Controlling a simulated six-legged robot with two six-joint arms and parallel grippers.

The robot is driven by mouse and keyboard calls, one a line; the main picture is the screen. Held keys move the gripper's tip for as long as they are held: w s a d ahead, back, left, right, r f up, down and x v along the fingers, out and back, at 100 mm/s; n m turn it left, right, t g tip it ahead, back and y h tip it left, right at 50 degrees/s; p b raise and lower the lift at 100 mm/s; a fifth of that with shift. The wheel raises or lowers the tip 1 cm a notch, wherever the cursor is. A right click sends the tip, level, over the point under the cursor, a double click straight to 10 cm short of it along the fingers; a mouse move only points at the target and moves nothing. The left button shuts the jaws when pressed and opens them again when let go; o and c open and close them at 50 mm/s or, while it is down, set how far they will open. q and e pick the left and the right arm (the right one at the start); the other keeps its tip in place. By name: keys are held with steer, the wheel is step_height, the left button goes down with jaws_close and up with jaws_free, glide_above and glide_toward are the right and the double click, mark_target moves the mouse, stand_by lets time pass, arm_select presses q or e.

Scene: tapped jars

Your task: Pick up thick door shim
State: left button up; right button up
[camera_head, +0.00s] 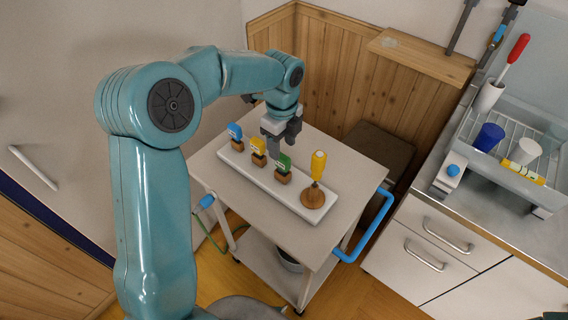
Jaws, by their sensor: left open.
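A white tray (235,165) lies on the trolley top. On it stand wooden blocks with a blue piece (235,131), a yellow piece (258,146) and a green piece (284,162) on top. At the tray's right end, a yellow-handled piece (318,166) stands upright on a round wooden base (313,197). I cannot tell which thing, if any, is the thick door shim. My left gripper (282,146) is open and empty, pointing down; in the picture it is just above the yellow and green pieces. My right gripper is out of view.
The grey trolley (347,172) has a blue handle (374,228) at its right. The trolley top behind the tray is clear.

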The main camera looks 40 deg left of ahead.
mark_target(283, 156)
arm_select(q)
step_height(283, 156, down, 8)
steer(key=shift+s+d+r+p, duration=0.1)
steer(key=shift+p, duration=0.35)
jaws_close()
